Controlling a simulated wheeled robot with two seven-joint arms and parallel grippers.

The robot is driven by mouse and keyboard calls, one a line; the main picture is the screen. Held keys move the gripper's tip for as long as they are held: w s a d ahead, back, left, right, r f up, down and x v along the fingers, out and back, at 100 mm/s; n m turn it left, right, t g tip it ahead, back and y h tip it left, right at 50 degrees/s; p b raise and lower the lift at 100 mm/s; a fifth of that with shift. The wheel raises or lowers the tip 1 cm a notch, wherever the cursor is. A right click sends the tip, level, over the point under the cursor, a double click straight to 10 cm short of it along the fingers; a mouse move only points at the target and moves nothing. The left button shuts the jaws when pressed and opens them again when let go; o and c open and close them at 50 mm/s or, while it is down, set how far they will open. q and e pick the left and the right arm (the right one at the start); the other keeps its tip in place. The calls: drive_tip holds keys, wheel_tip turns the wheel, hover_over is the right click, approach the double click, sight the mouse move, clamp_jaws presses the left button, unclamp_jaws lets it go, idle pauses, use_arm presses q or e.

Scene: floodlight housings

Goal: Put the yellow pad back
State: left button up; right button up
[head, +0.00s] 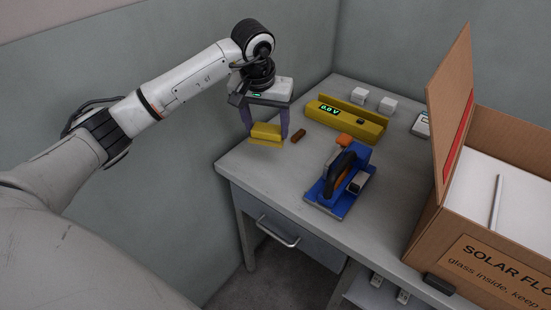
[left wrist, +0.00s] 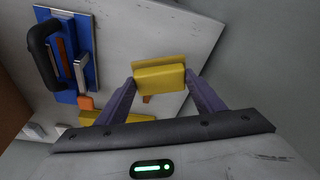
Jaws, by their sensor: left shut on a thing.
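My left gripper (head: 265,134) is shut on the yellow pad (head: 266,131), above the far left part of the grey table. The pad also shows between the purple fingers in the left wrist view (left wrist: 159,77). A long yellow device (head: 345,119) with a green "0.0 V" display lies near the back of the table. A blue tool with a black handle (head: 340,180) and an orange part lies to the right of the gripper. It also shows at the upper left in the left wrist view (left wrist: 66,50). My right gripper is not in view.
A small brown block (head: 299,136) lies just right of the held pad. An open cardboard box (head: 480,262) marked "SOLAR FLO" fills the right side. The table's front left (head: 262,178) is clear.

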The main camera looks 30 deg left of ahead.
sight(266, 138)
use_arm(q)
drive_tip(key=shift+w+f, duration=0.2)
drive_tip(key=shift+f, duration=0.15)
wheel_tip(266, 138, down, 4)
drive_tip(key=shift+s+a+f, duration=0.1)
drive_tip(key=shift+s+f, duration=0.05)
drive_tip(key=shift+f+p, duration=0.3)
drive_tip(key=shift+f, duration=1.95)
drive_tip(key=shift+f, duration=0.15)
drive_tip(key=o, duration=1)
drive_tip(key=shift+o, duration=0.2)
drive_tip(key=v, duration=1.2)
